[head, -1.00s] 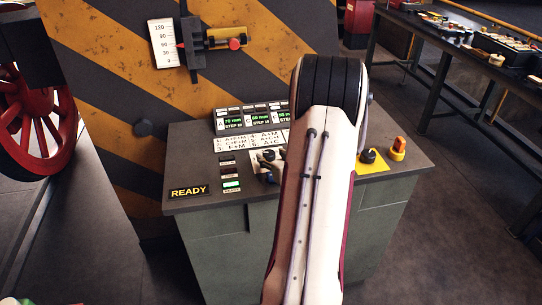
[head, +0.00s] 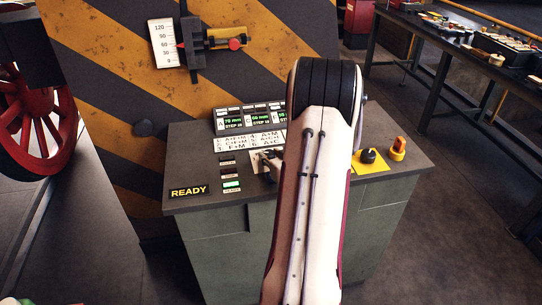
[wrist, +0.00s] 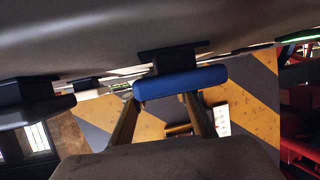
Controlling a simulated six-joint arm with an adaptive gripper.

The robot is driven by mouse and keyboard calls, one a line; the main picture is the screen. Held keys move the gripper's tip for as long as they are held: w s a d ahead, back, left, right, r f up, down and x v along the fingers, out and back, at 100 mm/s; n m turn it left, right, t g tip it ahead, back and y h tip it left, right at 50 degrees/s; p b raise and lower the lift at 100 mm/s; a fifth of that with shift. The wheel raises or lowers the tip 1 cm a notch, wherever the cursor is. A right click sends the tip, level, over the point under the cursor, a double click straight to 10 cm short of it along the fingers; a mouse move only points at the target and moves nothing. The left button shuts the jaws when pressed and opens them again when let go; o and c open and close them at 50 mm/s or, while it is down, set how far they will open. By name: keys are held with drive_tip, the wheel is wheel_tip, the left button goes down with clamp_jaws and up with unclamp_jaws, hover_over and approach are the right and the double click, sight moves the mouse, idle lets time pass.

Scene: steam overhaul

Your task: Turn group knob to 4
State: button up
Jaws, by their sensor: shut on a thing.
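My gripper (wrist: 168,97) shows in the wrist view with its two brownish fingers reaching to a blue bar-shaped knob grip (wrist: 180,84). It is shut on this knob, which sits against a dark block on the console surface. In the head view, my arm covers most of the knob area. Only part of the gripper and a light plate show beside the arm, at the front of the panel. The knob's pointer and the number it stands at are hidden. A printed group list (head: 240,141) numbered 1 to 6 lies behind, with 4 beside A+M.
A black knob (head: 368,156) on a yellow plate and an orange switch (head: 398,148) stand to the right. A red wheel (head: 35,125) is at the left.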

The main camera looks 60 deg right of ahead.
drive_tip(key=shift+w+a+m+g+h, duration=0.2)
drive_tip(key=shift+m+g+h, duration=0.5)
drive_tip(key=shift+m+h, duration=0.2)
drive_tip(key=shift+m+g+h, duration=0.4)
drive_tip(key=shift+m, duration=0.1)
drive_tip(key=shift+w+m+g+h, duration=0.1)
drive_tip(key=shift+m+g+h, duration=0.4)
drive_tip(key=shift+m, duration=0.1)
drive_tip(key=shift+w+m+g+h, duration=0.1)
drive_tip(key=shift+m+g+h, duration=0.5)
drive_tip(key=shift+m+g, duration=0.4)
drive_tip(key=o, duration=1.1)
drive_tip(key=shift+a, duration=0.15)
drive_tip(key=shift+v, duration=3.7)
